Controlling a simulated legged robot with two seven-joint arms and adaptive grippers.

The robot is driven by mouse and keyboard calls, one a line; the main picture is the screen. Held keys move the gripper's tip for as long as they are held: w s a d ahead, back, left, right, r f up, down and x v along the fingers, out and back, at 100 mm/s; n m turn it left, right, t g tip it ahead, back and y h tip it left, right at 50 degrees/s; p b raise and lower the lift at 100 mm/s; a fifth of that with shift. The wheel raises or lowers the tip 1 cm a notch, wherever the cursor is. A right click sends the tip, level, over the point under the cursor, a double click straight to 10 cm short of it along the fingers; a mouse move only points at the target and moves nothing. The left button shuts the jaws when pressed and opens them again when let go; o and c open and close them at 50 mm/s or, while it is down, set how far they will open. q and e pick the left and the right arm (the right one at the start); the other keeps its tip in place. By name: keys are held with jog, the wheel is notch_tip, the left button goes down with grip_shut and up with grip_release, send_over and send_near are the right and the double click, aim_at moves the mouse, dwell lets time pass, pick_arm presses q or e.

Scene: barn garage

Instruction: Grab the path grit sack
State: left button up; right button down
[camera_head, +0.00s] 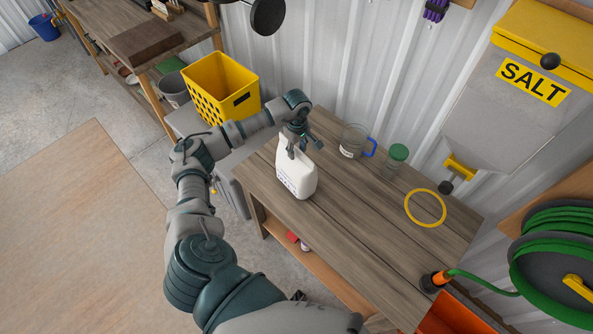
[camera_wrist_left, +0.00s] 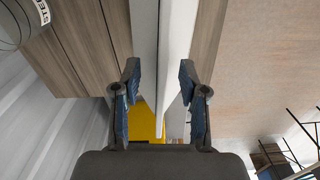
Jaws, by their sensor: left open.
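The white sack (camera_head: 297,174) with dark print on its front stands upright on the wooden workbench (camera_head: 340,225), near the bench's left end. I take it as the path grit sack, though its print is too small to read. My left gripper (camera_head: 296,146) is at the top of the sack, pointing down, and its fingers partly hide the top edge. In the left wrist view the gripper's two fingers (camera_wrist_left: 159,85) are apart, with a pale strip between and beyond them. I cannot tell there whether they touch the sack. My right gripper is not in view.
A clear blue-handled jug (camera_head: 352,141), a green-lidded jar (camera_head: 394,160) and a yellow ring (camera_head: 425,207) are on the bench, right of the sack. A yellow crate (camera_head: 221,85) stands behind left. A salt bin (camera_head: 530,85) and green hose reel (camera_head: 560,250) are at right.

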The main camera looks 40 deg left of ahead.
pick_arm(q)
jog(key=shift+f, duration=0.15)
jog(key=shift+c, duration=0.3)
jog(key=shift+a, duration=0.2)
grip_shut()
